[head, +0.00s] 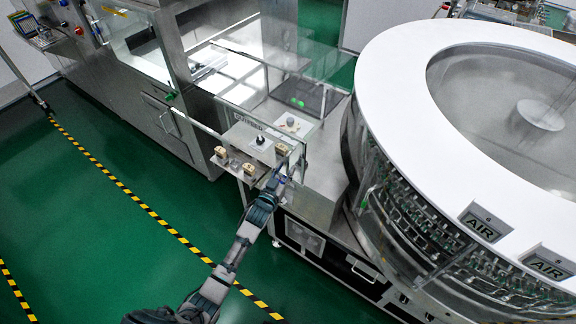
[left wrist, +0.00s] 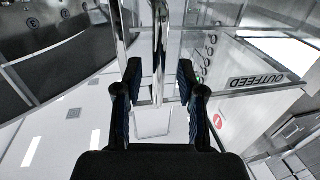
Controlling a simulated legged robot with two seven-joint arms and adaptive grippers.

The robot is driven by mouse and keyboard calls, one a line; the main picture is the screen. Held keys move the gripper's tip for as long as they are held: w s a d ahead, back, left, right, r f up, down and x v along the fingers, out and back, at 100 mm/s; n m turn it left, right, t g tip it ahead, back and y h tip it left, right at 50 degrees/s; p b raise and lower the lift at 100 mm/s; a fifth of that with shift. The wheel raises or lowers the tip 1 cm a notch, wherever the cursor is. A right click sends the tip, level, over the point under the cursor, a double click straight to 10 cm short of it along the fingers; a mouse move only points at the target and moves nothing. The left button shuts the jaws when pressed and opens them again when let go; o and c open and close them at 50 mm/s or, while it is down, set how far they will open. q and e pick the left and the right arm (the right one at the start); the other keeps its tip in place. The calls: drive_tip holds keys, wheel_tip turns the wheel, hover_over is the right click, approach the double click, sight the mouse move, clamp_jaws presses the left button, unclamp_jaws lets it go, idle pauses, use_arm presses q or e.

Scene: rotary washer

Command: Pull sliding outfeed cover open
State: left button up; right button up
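The clear outfeed cover (head: 284,141) stands at the outfeed section in the middle of the head view. An OUTFEED label (head: 249,122) is behind it; the label also shows upside down in the left wrist view (left wrist: 258,81). My left gripper (head: 285,170) is at the cover's near right end. In the left wrist view its two fingers (left wrist: 160,82) are apart, with a shiny upright metal bar (left wrist: 160,45) between them. The fingers do not appear closed on the bar; whether either pad touches it is unclear. My right gripper is in neither view.
The large round washer (head: 390,62) with a white rim stands just right of the gripper. Small tan blocks (head: 249,170) sit on a bracket left of it. A steel cabinet (head: 165,125) is at left. Green floor with a striped line (head: 150,211) is open in front.

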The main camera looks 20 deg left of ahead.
use_arm(q)
drive_tip(key=shift+w, duration=0.9)
drive_tip(key=shift+w+f, duration=0.1)
drive_tip(key=shift+w, duration=0.1)
drive_tip(key=shift+d, duration=0.4)
clamp_jaws()
drive_tip(key=shift+a, duration=0.25)
